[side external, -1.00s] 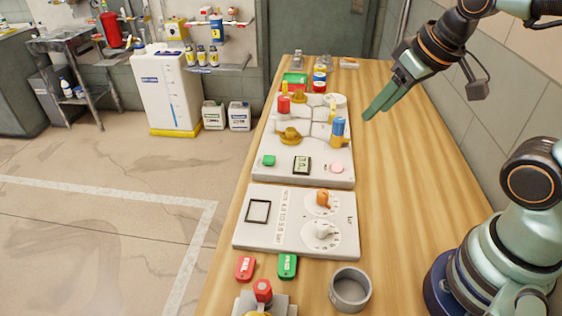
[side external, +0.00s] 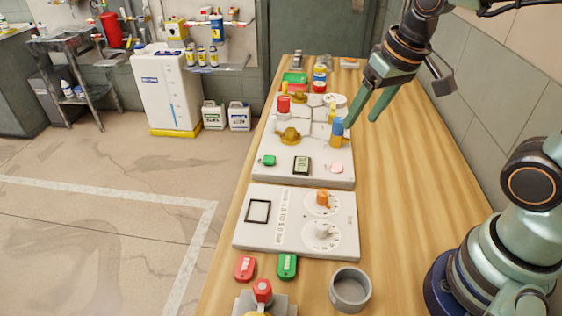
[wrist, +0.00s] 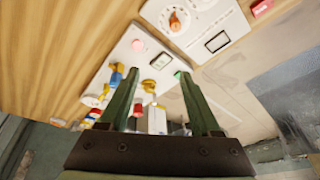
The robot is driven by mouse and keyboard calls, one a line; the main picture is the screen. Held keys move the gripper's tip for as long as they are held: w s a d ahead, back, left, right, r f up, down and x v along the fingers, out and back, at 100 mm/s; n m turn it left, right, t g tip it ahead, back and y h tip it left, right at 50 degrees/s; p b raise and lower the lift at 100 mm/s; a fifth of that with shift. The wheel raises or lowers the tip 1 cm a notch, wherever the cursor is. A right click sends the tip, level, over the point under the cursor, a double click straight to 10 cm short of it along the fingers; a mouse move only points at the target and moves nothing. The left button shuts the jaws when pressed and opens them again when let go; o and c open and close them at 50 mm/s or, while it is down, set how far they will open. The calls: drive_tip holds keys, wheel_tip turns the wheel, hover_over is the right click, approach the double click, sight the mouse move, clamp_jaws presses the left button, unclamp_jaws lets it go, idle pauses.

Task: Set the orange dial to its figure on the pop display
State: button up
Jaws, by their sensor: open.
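The orange dial (side external: 323,199) sits at the upper right of a white dial panel (side external: 270,240), on a round white scale. It also shows at the top of the wrist view (wrist: 174,21). A white dial (side external: 322,231) is below it. A small display (side external: 302,165) on the valve board has dark marks that I cannot read; it also shows in the wrist view (wrist: 160,62). My gripper (side external: 361,122) is open and empty, above the board's right edge near the blue handle, well behind the orange dial. Its two fingers (wrist: 157,75) are spread in the wrist view.
The valve board (side external: 262,178) carries a blue handle (side external: 337,132), a red knob (side external: 283,104), yellow handles and a pink button (side external: 337,168). Red and green tags and a grey cup (side external: 350,290) lie in front. The wood table's right side is clear.

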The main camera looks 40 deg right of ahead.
sight(323, 192)
drive_tip(key=w+a+f+m+g, duration=0.1)
drive_tip(key=f, duration=0.5)
drive_tip(key=w+a+f+m+g, duration=0.1)
drive_tip(key=a+f, duration=0.1)
drive_tip(key=f, duration=0.5)
drive_tip(key=w+a+f+m+g, duration=0.1)
drive_tip(key=f, duration=0.6)
drive_tip(key=shift+w+a+m+g, duration=0.2)
drive_tip(key=shift+w+m+g, duration=0.1)
drive_tip(key=shift+w, duration=0.05)
clamp_jaws()
